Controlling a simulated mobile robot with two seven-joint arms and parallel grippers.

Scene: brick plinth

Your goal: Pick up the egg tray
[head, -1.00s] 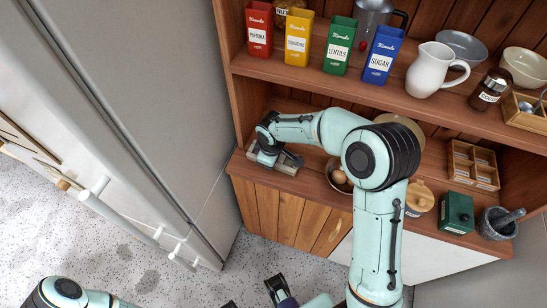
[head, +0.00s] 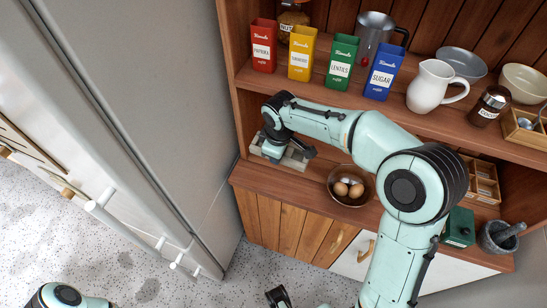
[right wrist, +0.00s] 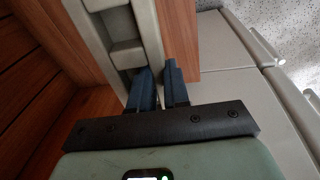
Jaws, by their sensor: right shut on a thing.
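The egg tray (head: 296,159) is a grey, ridged, long piece at the left end of the wooden counter. It appears held a little above the counter top. My right gripper (head: 272,151) is shut on it from above, near its left part. In the right wrist view the tray (right wrist: 126,54) runs up from between the dark fingers of the right gripper (right wrist: 161,88), which close on its side wall. Part of the tray is hidden by the gripper in the head view. A dark part of my left gripper (head: 278,297) shows at the bottom edge; its opening is unclear.
A bowl of eggs (head: 351,186) stands right of the tray. Above is a shelf with coloured tins (head: 341,62) and a white jug (head: 430,87). A large grey fridge-like cabinet (head: 130,110) stands close on the left. The floor in front is clear.

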